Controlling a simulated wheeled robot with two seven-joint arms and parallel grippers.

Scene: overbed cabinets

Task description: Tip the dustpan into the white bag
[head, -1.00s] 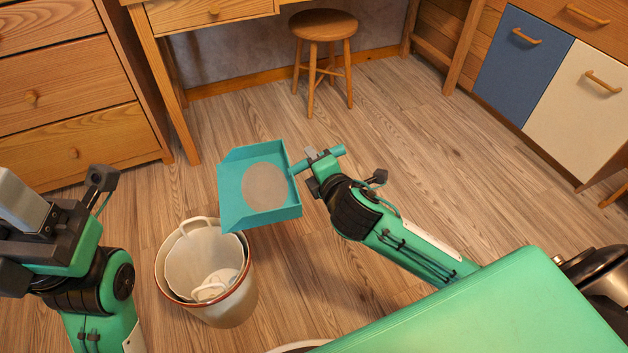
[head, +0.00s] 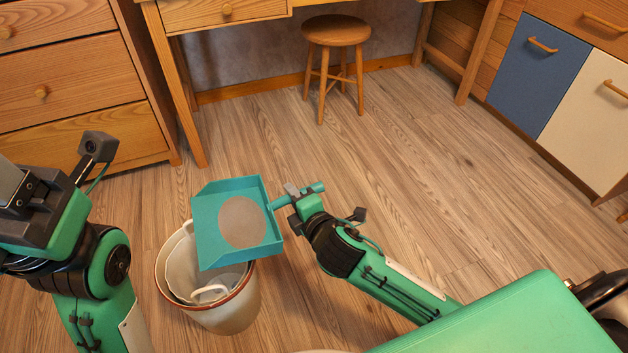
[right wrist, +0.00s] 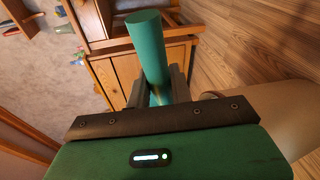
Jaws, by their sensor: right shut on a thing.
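The teal dustpan (head: 205,222) carries a flat grey-brown round patch (head: 241,222). My right gripper (head: 297,198) is shut on its handle (head: 314,188); the handle also shows between the fingers in the right wrist view (right wrist: 150,50). The dustpan is held above the back right part of a white bin (head: 228,316) with a reddish rim, and covers part of its opening. The white bag (head: 176,262) lines the bin, with loop handles showing. My left gripper is at the left edge, and its fingers are cut off by the frame.
A wooden stool (head: 336,32) stands at the back under the desk (head: 180,75). A drawer chest (head: 70,90) is at the left, and blue and white cabinet fronts (head: 522,70) are at the right. The floor (head: 420,170) between is clear.

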